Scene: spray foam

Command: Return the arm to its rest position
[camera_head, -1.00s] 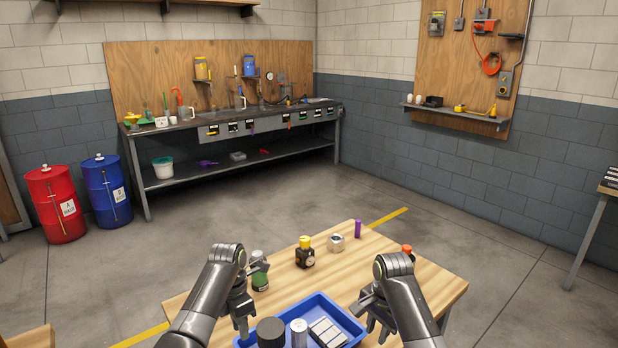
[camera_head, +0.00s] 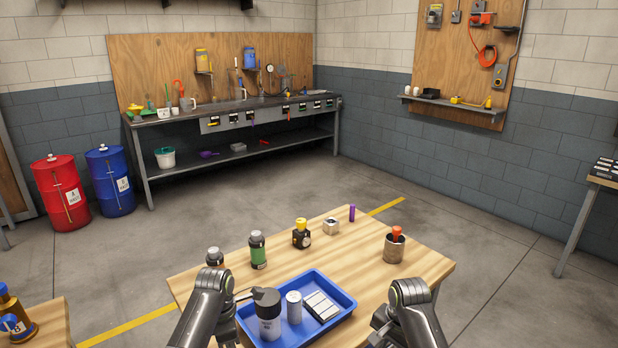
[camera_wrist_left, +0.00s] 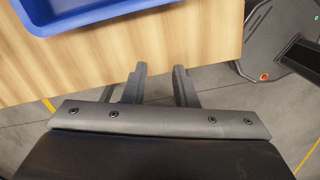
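My left gripper (camera_wrist_left: 159,88) is open in the left wrist view, with its two fingers apart and nothing between them. It is over the near edge of the wooden table (camera_wrist_left: 60,72), beside the blue tray (camera_wrist_left: 85,18).

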